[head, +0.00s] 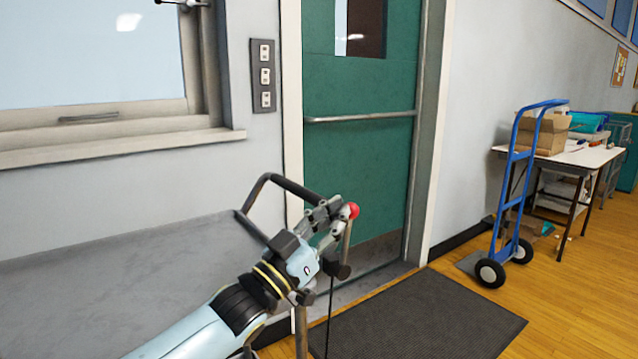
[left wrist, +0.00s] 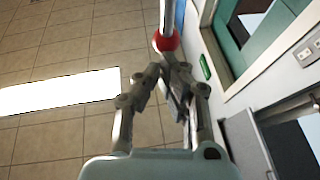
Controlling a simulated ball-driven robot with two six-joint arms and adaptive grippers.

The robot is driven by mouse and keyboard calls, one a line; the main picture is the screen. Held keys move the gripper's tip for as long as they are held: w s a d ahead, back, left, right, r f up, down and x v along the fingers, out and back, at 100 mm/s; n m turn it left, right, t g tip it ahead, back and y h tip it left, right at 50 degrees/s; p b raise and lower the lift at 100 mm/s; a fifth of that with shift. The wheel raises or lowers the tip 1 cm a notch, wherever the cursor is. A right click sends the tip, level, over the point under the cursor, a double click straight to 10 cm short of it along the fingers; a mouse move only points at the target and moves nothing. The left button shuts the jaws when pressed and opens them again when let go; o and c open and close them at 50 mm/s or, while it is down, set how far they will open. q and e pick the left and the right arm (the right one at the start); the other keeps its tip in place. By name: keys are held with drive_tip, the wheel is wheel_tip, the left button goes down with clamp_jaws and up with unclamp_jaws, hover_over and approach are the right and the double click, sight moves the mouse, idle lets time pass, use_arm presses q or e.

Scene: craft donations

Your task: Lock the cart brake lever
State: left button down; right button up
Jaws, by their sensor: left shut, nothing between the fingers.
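The grey cart (head: 120,265) fills the lower left of the head view, with a black push handle (head: 285,185) at its right end. The brake lever is a thin grey rod (head: 347,242) with a red ball knob (head: 352,210), standing nearly upright from a dark pivot. My left gripper (head: 338,207) is shut and empty, its fingertips at the left side of the red knob. In the left wrist view, the red knob (left wrist: 166,42) is just beyond the fingertips (left wrist: 173,66); I cannot tell whether they touch. My right gripper is not in view.
A green door (head: 358,95) stands behind the cart handle, with a dark mat (head: 415,318) on the floor before it. A blue hand truck (head: 515,165) stands at the right beside a table (head: 590,157) holding a cardboard box (head: 545,133). Wood floor lies open at lower right.

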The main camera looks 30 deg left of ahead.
use_arm(q)
drive_tip(key=w+d+f+m+g+y+p, duration=0.1)
drive_tip(key=w+g+p, duration=0.4)
drive_tip(key=p, duration=0.8)
drive_tip(key=shift+w+d+f, duration=0.6)
drive_tip(key=shift+w+d, duration=0.55)
drive_tip(key=shift+w, duration=0.3)
